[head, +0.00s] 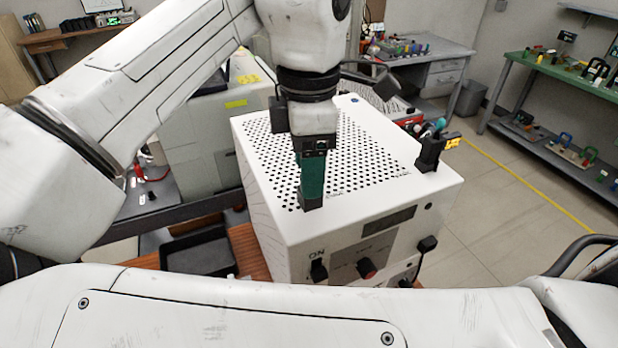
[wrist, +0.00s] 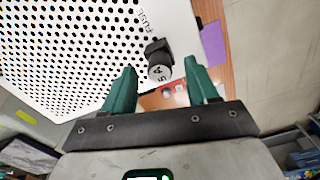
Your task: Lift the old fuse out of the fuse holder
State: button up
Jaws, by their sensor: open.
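The fuse holder (wrist: 155,46) is a small black fitting beside the word FUSE on the white perforated cabinet top (wrist: 98,18). The old fuse (wrist: 160,72) sits in it, with a pale round end marked 5 A. My gripper (wrist: 163,68) is open, one green finger on each side of the fuse with a gap on both sides. In the head view my gripper (head: 312,190) points down over the front left corner of the cabinet (head: 395,192). The holder (head: 311,203) shows there as a dark block below the green finger; the fuse is hidden.
A black fixture (head: 430,152) with a yellow tag stands at the cabinet's right corner. A black tray (head: 197,252) lies on the wooden bench to the left.

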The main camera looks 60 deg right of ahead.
jog(key=shift+f, duration=0.8)
grip_shut()
